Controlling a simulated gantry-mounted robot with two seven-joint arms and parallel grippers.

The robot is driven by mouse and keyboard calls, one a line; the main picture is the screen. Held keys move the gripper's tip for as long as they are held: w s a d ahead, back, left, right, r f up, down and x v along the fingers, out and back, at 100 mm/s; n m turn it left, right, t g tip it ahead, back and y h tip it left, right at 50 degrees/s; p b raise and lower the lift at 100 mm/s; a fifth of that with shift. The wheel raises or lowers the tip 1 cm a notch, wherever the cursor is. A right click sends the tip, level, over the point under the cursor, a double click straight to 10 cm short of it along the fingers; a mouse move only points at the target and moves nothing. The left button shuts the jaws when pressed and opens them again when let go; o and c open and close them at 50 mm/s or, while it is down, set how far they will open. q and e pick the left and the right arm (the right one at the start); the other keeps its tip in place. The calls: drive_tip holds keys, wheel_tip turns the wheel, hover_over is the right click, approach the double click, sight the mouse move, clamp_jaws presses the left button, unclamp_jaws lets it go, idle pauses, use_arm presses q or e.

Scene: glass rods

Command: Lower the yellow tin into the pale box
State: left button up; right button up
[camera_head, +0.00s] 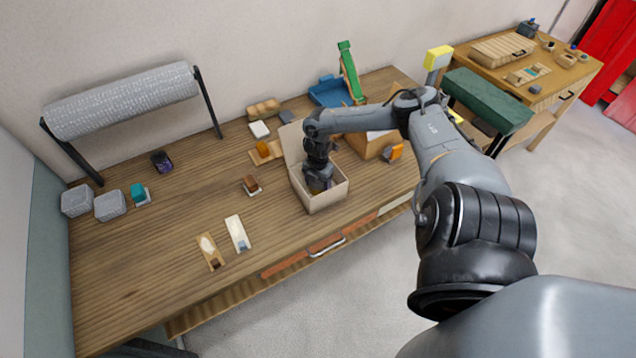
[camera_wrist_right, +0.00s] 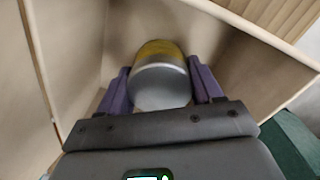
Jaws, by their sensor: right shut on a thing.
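The pale box (camera_head: 323,202) stands open on the wooden table near its front edge, its lid flap (camera_head: 292,143) raised at the back. My right gripper (camera_head: 319,184) reaches down into the box from above. In the right wrist view the yellow tin (camera_wrist_right: 158,50), with a grey metal end, sits between the two purple fingers of my right gripper (camera_wrist_right: 160,82), which is shut on it. The box's pale inner walls (camera_wrist_right: 80,50) surround the tin. Whether the tin touches the box floor cannot be told. My left gripper is not in view.
A brown block (camera_head: 251,184) lies left of the box, and an orange item on a wooden tray (camera_head: 266,152) behind it. A wooden crate (camera_head: 372,145) stands close at the right. The table's left middle is mostly clear.

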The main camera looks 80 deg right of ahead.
drive_tip(key=shift+f, duration=0.1)
drive_tip(key=o, duration=1.2)
